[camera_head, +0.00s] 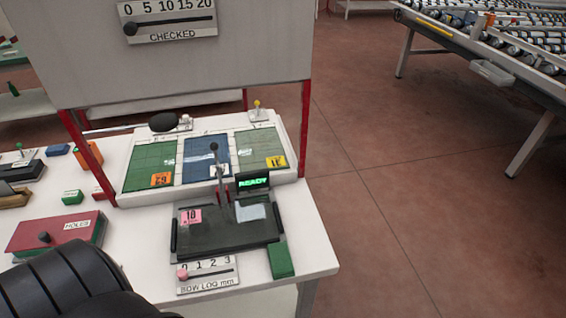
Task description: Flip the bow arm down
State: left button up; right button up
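The bow arm (220,172) looks to be the thin grey lever with a dark round knob on top. It stands nearly upright from a red bracket at the back of a dark glass panel (215,236) on the white bench. A pink tag marked 10 lies on the panel's left. A small black screen (252,183) reading READY stands just right of the lever. A "BOW LOG mm" scale (208,276) with a pink slider knob is in front. A black ribbed part at the bottom left seems to be my arm. Neither gripper shows.
Behind the lever lies a rack (152,167) with green and blue panels. Red posts and a large board marked CHECKED (170,20) rise over it. A red HOLES box (60,233) is left, a green block (281,261) at the right corner. Open floor lies right, before a roller table (470,45).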

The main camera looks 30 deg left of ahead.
aim_at(213, 146)
jog(key=i+l+z, duration=0.3)
jog(key=i+l, duration=0.2)
jog(key=i+l+z, duration=0.35)
jog(key=i+l, duration=0.25)
jog(key=i+u, duration=0.45)
jog(key=i+l+u, duration=0.1)
jog(key=i+u, duration=0.2)
jog(key=u, duration=0.15)
jog(key=i+j+u, duration=0.1)
jog(key=u, duration=0.35)
jog(key=i+u, duration=0.3)
jog(key=u, duration=0.15)
jog(key=i+l+u, duration=0.1)
jog(key=u, duration=0.4)
jog(key=i+l+u, duration=0.2)
jog(key=u, duration=0.25)
jog(key=i+l+u, duration=0.2)
jog(key=u, duration=0.25)
jog(key=i+l+u, duration=0.15)
jog(key=u, duration=0.35)
jog(key=i+l+u, duration=0.25)
jog(key=u, duration=0.25)
jog(key=i+l+u, duration=0.25)
jog(key=u, duration=0.25)
jog(key=i+l+u, duration=0.1)
jog(key=l+u, duration=0.35)
